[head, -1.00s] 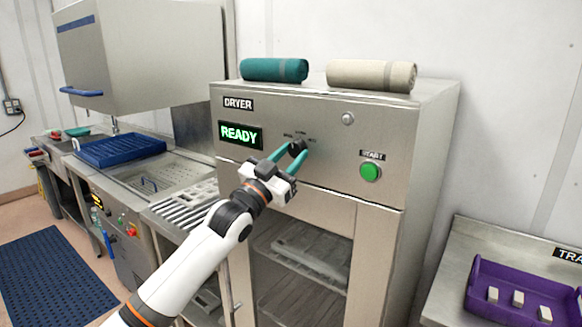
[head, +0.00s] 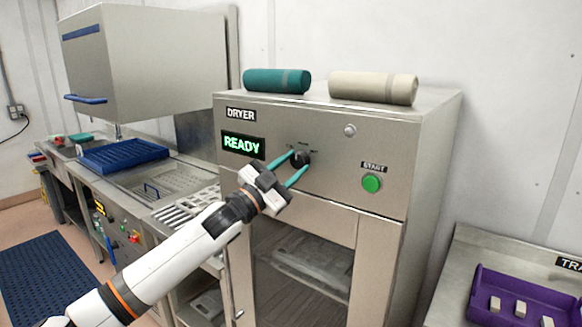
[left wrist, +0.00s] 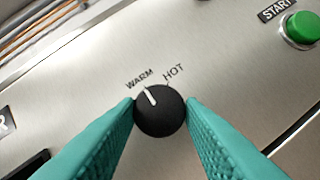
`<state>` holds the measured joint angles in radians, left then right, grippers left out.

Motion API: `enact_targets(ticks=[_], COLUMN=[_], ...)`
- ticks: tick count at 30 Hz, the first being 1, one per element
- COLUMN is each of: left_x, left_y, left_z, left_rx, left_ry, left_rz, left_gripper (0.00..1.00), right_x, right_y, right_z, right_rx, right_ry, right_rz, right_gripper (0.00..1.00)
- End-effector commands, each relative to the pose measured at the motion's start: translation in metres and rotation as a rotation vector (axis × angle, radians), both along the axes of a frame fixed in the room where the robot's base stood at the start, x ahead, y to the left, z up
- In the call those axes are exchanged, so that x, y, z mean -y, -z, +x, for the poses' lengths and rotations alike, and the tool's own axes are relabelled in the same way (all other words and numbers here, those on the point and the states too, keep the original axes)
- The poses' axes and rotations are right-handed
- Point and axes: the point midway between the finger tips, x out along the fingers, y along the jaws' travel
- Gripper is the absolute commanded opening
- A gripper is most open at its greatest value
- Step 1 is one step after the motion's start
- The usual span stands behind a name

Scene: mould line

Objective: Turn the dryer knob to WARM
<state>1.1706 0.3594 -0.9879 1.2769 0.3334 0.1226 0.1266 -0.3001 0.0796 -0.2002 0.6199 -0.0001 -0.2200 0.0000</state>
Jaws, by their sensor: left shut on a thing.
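The dryer (head: 330,135) has a black round knob (head: 300,159) on its upper front panel. My left gripper (head: 296,165) is shut on the knob, its teal fingers on either side. In the left wrist view the knob (left wrist: 160,112) sits between the two fingertips (left wrist: 160,108). Its white pointer line points up and left, at the WARM label (left wrist: 140,78). The HOT label (left wrist: 174,72) is to the right of it. Any label further left is hidden by the finger. The display (head: 243,146) reads READY. My right gripper is not in view.
The green START button (head: 372,183) is on the panel right of the knob. A teal roll (head: 277,81) and a beige roll (head: 373,88) lie on top of the dryer. A purple tray (head: 525,295) stands at the lower right.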

Motion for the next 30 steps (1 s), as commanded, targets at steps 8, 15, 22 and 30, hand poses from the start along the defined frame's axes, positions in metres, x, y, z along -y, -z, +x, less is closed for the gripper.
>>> enact_targets(ticks=[8, 15, 22, 30], left_x=[0.000, 0.000, -0.009, -0.046], left_y=[0.000, 0.000, 0.007, 0.029], left_z=[0.000, 0.000, -0.007, -0.040], left_rx=[0.001, 0.000, 0.000, 0.000], left_ry=[-0.001, -0.001, -0.001, -0.003], left_rz=[0.000, -0.001, -0.002, 0.002], left_gripper=[0.53, 0.56, 0.56, 0.56], right_x=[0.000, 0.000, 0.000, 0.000], right_y=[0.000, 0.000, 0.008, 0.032], right_z=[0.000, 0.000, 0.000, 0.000], right_rx=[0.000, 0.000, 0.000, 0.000], right_ry=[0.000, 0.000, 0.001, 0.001], right_rz=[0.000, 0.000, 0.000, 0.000], right_gripper=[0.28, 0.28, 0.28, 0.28])
